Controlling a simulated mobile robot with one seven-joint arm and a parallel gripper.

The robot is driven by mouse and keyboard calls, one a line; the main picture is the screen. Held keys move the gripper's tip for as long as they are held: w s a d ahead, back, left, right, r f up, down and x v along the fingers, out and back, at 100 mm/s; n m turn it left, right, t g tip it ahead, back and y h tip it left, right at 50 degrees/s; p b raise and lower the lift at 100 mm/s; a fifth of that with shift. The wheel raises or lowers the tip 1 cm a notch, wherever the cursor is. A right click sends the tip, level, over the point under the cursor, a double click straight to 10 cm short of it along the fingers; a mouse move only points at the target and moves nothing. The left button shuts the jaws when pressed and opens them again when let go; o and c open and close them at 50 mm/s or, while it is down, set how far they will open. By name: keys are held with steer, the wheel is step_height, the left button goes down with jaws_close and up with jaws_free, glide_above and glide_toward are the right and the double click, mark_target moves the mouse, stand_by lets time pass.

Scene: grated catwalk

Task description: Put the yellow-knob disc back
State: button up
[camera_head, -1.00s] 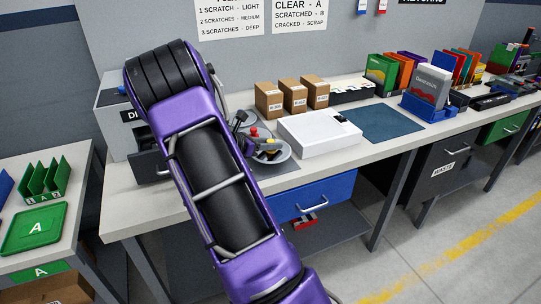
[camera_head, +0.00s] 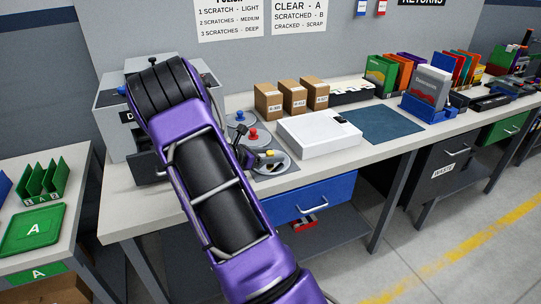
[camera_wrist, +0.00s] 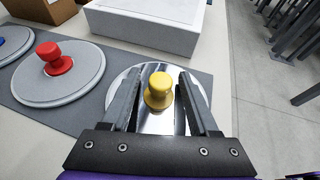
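The yellow-knob disc shows its yellow knob (camera_wrist: 158,88) in the wrist view, over a shiny round plate (camera_wrist: 155,122) with a pale rim. The knob also shows in the head view (camera_head: 270,153). My gripper (camera_wrist: 160,82) has its two fingers on either side of the knob, with a visible gap at each side. The finger assembly hides part of the plate. I cannot tell whether the disc lies fully flat. Left of it, the red-knob disc (camera_wrist: 59,74) lies on a dark grey mat (camera_wrist: 82,118).
A blue-knob disc (camera_wrist: 10,45) lies farther left. A white box (camera_head: 318,133) stands close behind the yellow knob. Cardboard boxes (camera_head: 268,101) stand at the back. A grey cabinet (camera_head: 112,118) is left of my arm. The bench's front edge is close to the yellow-knob disc.

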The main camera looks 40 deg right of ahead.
steer(key=shift+r, duration=0.2)
steer(key=shift+a+r, duration=0.15)
steer(key=shift+a, duration=0.15)
steer(key=p+v, duration=0.1)
steer(key=v, duration=1)
steer(key=shift+a, duration=0.2)
